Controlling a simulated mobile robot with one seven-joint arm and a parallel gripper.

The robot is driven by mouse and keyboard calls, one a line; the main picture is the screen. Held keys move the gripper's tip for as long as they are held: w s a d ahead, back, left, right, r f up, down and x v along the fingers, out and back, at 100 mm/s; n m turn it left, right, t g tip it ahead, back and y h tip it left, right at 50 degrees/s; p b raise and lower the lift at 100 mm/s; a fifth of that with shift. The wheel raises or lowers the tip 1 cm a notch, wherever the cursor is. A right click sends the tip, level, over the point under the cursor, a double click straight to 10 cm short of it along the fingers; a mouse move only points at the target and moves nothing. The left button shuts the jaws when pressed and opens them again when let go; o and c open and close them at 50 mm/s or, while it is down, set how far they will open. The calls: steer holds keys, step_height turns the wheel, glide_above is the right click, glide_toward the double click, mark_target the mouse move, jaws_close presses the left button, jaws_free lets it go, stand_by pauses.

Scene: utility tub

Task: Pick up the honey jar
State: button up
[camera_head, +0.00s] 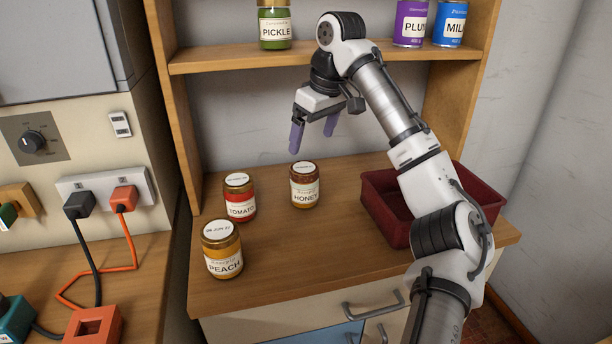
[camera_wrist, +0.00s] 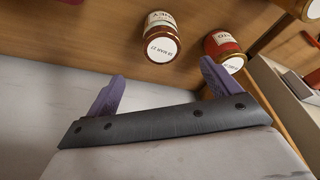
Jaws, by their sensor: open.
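The honey jar (camera_head: 304,187) stands upright on the wooden counter, with a white label reading HONEY and a dark lid with a white top. In the wrist view the honey jar (camera_wrist: 161,38) shows upside down, beyond the gap between the fingers. My gripper (camera_head: 313,138) is open, its two purple fingers apart with nothing between them. It is above the honey jar and not touching it. The gripper also shows in the wrist view (camera_wrist: 163,88).
A tomato jar (camera_head: 240,198) stands close left of the honey jar, and a peach jar (camera_head: 222,250) is nearer the front. A dark red tub (camera_head: 385,222) is at right, partly behind my arm. A shelf (camera_head: 222,61) above holds a pickle jar (camera_head: 274,27) and cans.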

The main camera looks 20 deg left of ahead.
mark_target(305, 167)
steer(key=x, duration=0.8)
steer(key=shift+s+f, duration=0.1)
steer(key=shift+s+d+x, duration=0.1)
steer(key=shift+s+x, duration=0.05)
steer(key=shift+x, duration=1.2)
steer(key=shift+s+d+x, duration=0.1)
steer(key=shift+s+x, duration=0.05)
steer(key=shift+x, duration=1.2)
steer(key=c, duration=1.4)
